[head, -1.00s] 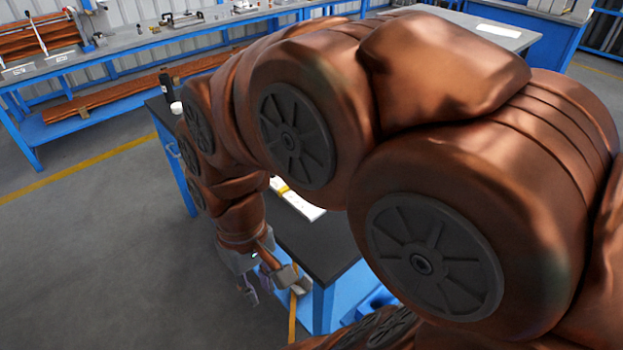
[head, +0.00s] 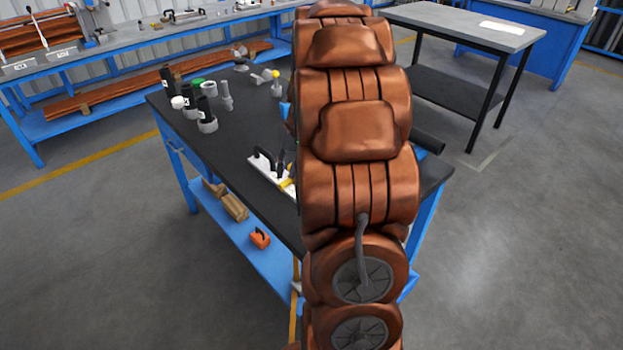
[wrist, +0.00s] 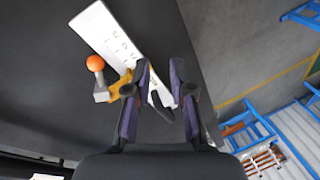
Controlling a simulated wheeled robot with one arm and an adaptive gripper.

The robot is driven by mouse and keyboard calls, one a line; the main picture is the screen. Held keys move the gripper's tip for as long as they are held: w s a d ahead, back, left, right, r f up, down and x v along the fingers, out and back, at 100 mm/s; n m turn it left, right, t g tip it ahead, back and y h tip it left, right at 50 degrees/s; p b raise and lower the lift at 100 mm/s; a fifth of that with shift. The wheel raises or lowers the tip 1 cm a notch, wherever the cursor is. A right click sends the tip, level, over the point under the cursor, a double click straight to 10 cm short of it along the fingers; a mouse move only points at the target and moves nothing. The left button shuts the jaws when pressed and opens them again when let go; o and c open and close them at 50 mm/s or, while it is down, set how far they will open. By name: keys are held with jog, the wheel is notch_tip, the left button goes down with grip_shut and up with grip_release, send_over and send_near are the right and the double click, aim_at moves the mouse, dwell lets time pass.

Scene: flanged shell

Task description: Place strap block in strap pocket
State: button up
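My gripper (wrist: 161,78) shows in the wrist view with two dark purple-grey fingers apart and nothing clearly held between them. A dark handle-like piece shows between the fingers, seemingly beyond them. In the head view my arm hides the gripper. A white marked plate (wrist: 112,38) lies on the dark table beyond the fingertips; it also shows partly in the head view (head: 262,170). A yellow clamp part (wrist: 119,87) sits by the plate, beside a grey piece with an orange knob (wrist: 95,63). I cannot tell which thing is the strap block or strap pocket.
The black tabletop (head: 225,150) has dark bottles (head: 207,115) and grey fittings (head: 227,97) at its far left. The lower blue shelf holds a tan block (head: 234,207) and an orange item (head: 260,238). A grey table (head: 455,28) stands behind right.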

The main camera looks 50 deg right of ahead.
jog(key=d+f+m+t, duration=0.1)
jog(key=d+f, duration=0.1)
jog(key=d, duration=0.4)
jog(key=d+f+m, duration=0.1)
jog(key=d+f, duration=0.2)
jog(key=d, duration=0.4)
jog(key=shift+p+x, duration=1.1)
jog(key=shift+x, duration=2.5)
jog(key=shift+s, duration=0.2)
jog(key=shift+c, duration=0.4)
grip_shut()
